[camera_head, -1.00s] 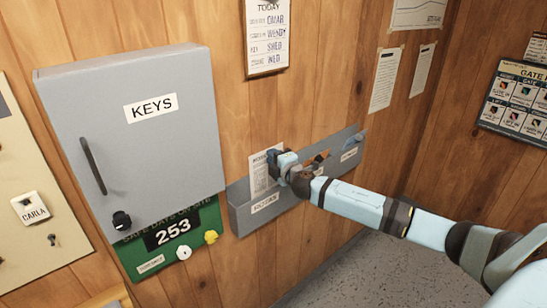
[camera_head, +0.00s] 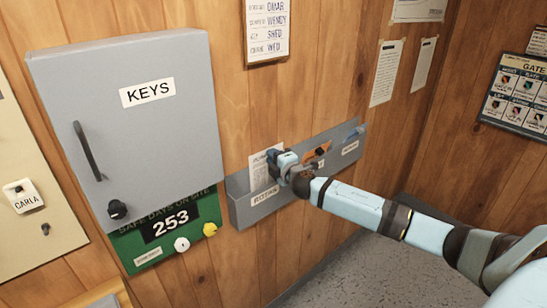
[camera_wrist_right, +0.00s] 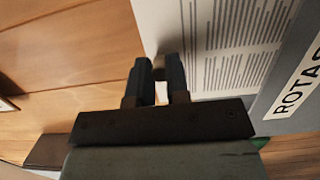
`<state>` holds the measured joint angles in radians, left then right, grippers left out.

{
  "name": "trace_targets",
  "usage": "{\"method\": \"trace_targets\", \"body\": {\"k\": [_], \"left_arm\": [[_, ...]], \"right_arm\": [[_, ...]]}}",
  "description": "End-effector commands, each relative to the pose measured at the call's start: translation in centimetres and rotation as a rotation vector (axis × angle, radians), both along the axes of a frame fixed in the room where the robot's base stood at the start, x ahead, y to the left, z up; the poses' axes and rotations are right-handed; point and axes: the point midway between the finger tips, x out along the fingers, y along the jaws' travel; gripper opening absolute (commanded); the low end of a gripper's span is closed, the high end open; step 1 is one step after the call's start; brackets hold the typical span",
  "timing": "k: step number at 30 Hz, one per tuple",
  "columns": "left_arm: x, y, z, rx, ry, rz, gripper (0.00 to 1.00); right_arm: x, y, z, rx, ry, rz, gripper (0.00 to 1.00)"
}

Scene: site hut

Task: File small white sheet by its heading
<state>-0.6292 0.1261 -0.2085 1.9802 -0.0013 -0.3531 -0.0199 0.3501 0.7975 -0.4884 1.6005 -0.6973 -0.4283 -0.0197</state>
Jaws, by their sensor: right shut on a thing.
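The small white sheet (camera_head: 259,174) is upright at the left compartment of the grey wall rack (camera_head: 239,208). Its lower part is hidden behind the rack's front. The compartment's label (camera_head: 264,195) shows in the wrist view (camera_wrist_right: 297,87) as starting "ROTA". My right gripper (camera_head: 275,163) is shut on the sheet's upper right part. In the wrist view its fingers (camera_wrist_right: 159,78) are at the edge of the sheet (camera_wrist_right: 222,40), which carries dense printed lines. The heading is too small to read. My left gripper is not in view.
An orange item (camera_head: 317,151) stands in the rack's middle compartment, partly behind my wrist. A grey KEYS cabinet (camera_head: 150,135) and a green 253 board (camera_head: 165,230) are at left. Notices (camera_head: 387,72) hang above the rack. The floor below is clear.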

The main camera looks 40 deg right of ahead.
Motion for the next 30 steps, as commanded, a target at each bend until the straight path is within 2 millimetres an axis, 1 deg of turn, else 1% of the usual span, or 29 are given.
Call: {"method": "trace_targets", "body": {"k": [10,24,30], "left_arm": [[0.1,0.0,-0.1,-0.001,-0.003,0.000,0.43],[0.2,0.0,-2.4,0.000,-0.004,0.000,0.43],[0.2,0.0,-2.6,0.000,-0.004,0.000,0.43]], "right_arm": [[0.0,0.0,-0.2,0.000,0.000,-0.001,0.00],[0.0,0.0,-2.9,0.000,0.001,-0.001,0.00],[0.0,0.0,-3.1,0.000,0.000,-0.001,0.00]]}}
